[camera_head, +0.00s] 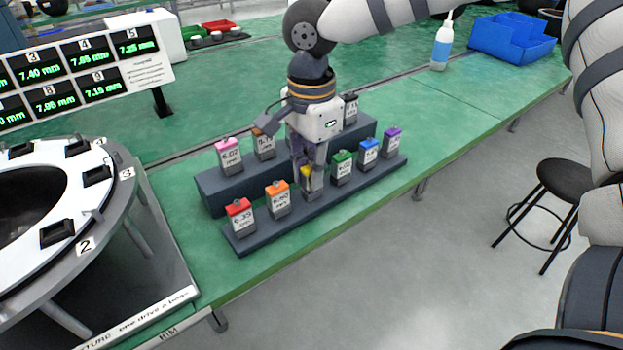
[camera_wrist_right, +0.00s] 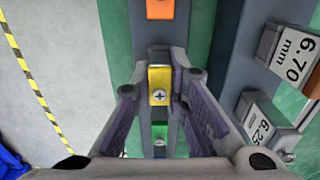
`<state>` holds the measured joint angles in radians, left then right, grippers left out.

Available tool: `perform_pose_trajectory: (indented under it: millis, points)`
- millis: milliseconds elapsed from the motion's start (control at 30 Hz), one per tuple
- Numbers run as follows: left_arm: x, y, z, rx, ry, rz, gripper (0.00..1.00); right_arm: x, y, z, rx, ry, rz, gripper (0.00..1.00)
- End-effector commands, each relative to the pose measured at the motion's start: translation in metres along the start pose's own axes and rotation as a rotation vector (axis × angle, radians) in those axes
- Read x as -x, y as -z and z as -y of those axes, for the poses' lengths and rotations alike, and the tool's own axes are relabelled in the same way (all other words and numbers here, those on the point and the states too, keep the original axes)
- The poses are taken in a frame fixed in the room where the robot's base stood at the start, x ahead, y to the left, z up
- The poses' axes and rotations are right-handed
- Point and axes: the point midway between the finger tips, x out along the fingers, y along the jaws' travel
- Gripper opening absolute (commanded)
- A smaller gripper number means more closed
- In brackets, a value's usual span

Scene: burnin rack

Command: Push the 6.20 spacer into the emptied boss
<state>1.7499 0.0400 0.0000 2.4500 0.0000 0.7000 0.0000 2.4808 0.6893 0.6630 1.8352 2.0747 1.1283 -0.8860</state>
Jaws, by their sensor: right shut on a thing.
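My right gripper (camera_head: 307,190) points down over the front row of the spacer rack (camera_head: 330,199). Its fingers are shut on a yellow-topped spacer (camera_head: 307,170), which still stands in its place in the row. In the right wrist view the yellow top (camera_wrist_right: 160,85) shows between the two fingers. The yellow spacer's label is hidden, so I cannot confirm that it is the 6.20. The round fixture (camera_head: 88,262) stands at the left with dark blocks around its white ring. I cannot tell which boss is emptied. My left gripper is out of view.
Red (camera_head: 240,215), orange (camera_head: 278,198), green (camera_head: 341,167), blue (camera_head: 368,154) and purple (camera_head: 392,142) spacers stand close by. A pink spacer (camera_head: 229,155) is on the raised back row. A display board (camera_head: 85,68), bottle (camera_head: 442,42) and blue bin (camera_head: 512,40) stand behind.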

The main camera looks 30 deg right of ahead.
Motion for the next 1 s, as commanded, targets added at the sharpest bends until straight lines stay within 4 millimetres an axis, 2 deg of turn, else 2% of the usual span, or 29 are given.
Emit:
perform_pose_trajectory:
  millis: [300,1000]
  points:
    - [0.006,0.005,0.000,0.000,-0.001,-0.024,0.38,0.015,0.000,0.000,-0.001,0.003,0.001,0.00]
    - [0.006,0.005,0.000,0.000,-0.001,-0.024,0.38,0.042,0.000,0.000,0.000,0.001,0.000,0.00]
